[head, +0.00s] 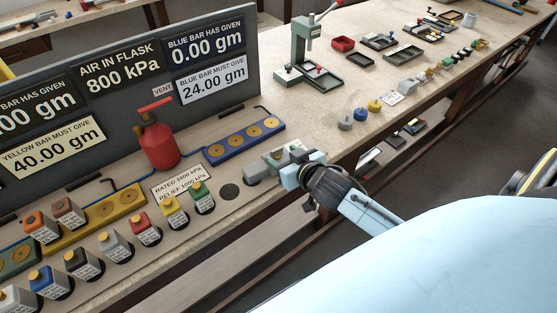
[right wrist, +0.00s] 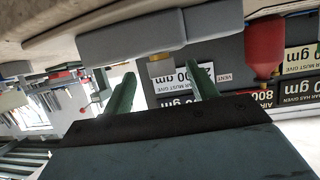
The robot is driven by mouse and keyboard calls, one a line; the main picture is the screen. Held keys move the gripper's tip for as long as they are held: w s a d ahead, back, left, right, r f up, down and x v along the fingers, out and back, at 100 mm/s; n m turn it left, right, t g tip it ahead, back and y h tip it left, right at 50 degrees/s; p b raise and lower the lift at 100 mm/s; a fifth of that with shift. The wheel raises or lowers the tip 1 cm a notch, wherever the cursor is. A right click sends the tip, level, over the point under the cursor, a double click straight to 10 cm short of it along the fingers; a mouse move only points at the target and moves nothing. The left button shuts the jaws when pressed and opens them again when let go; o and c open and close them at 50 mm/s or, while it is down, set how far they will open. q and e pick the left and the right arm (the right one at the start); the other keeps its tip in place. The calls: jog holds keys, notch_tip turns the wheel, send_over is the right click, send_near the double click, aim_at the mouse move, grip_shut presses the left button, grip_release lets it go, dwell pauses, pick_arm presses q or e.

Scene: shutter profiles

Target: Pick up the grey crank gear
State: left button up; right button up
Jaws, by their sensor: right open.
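A small grey round piece (head: 345,123), which looks like the grey crank gear, sits on the bench right of centre in the head view, beside a blue one and a yellow one. My right gripper (head: 291,157) is at the bench's front edge, to the left of and nearer than that piece, beside a grey block-shaped device (head: 262,170). In the right wrist view its two green fingers (right wrist: 162,92) are apart with nothing held between them. The grey device (right wrist: 130,38) shows beyond the fingers there. I cannot make out the grey gear in the right wrist view. My left gripper is not in view.
A red flask (head: 158,143) stands before the dark sign panel (head: 120,90). A blue rack (head: 245,141) lies behind the grey device. A green press (head: 305,60) stands farther back. Trays (head: 403,54) and small parts cover the far bench. Bare bench lies behind the grey piece.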

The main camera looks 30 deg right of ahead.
aim_at(276, 149)
jog(key=shift+r+x, duration=0.2)
jog(key=shift+x, duration=1.1)
jog(key=shift+r+x, duration=0.25)
jog(key=shift+x, duration=1.05)
jog(key=shift+w+a, duration=0.1)
jog(key=shift+w, duration=0.1)
grip_shut()
jog(key=shift+r, duration=0.1)
